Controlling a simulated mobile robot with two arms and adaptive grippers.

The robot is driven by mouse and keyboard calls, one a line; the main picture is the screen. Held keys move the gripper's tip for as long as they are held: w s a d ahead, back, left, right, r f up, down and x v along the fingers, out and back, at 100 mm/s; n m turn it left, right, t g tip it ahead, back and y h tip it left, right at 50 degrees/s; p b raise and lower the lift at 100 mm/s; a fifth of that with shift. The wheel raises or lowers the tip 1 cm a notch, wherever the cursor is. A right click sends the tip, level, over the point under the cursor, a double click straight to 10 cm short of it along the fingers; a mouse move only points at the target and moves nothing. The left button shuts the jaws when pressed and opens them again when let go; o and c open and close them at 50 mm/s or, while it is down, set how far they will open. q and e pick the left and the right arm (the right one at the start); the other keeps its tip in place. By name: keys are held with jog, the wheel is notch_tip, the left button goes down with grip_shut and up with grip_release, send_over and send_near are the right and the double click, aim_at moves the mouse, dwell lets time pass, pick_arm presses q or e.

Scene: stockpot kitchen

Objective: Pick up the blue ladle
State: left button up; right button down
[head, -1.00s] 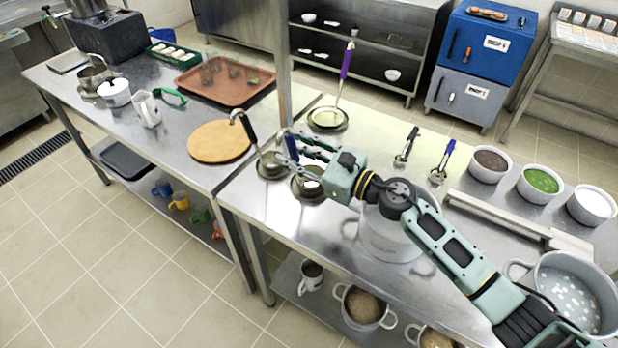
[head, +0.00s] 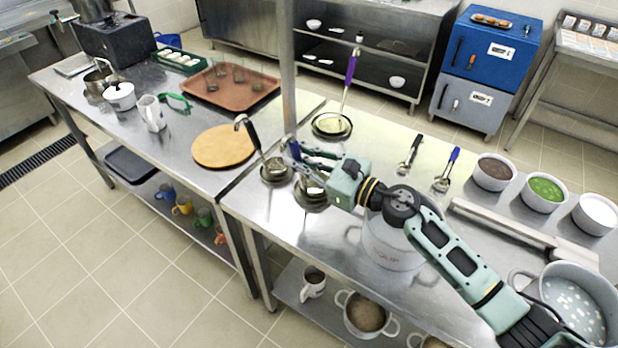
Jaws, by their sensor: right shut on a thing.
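The blue ladle has a blue handle (head: 296,151) that rises by my right gripper's fingertips. Its round metal bowl (head: 311,195) is at the steel table, partly covered by the gripper. My right gripper (head: 303,156) is shut on the blue ladle's handle, reaching in from the right. I cannot tell whether the bowl touches the table. My left gripper is not in view.
A black-handled ladle (head: 275,168) stands close on the left and a purple-handled ladle (head: 334,124) behind. A steel post (head: 287,70) rises behind the gripper. A large pot (head: 392,245) is under my right arm. A round wooden board (head: 222,147) lies left.

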notch_tip(320, 180, up, 10)
jog(key=p, duration=0.3)
jog(key=shift+r+p, duration=0.1)
jog(key=shift+p, duration=0.2)
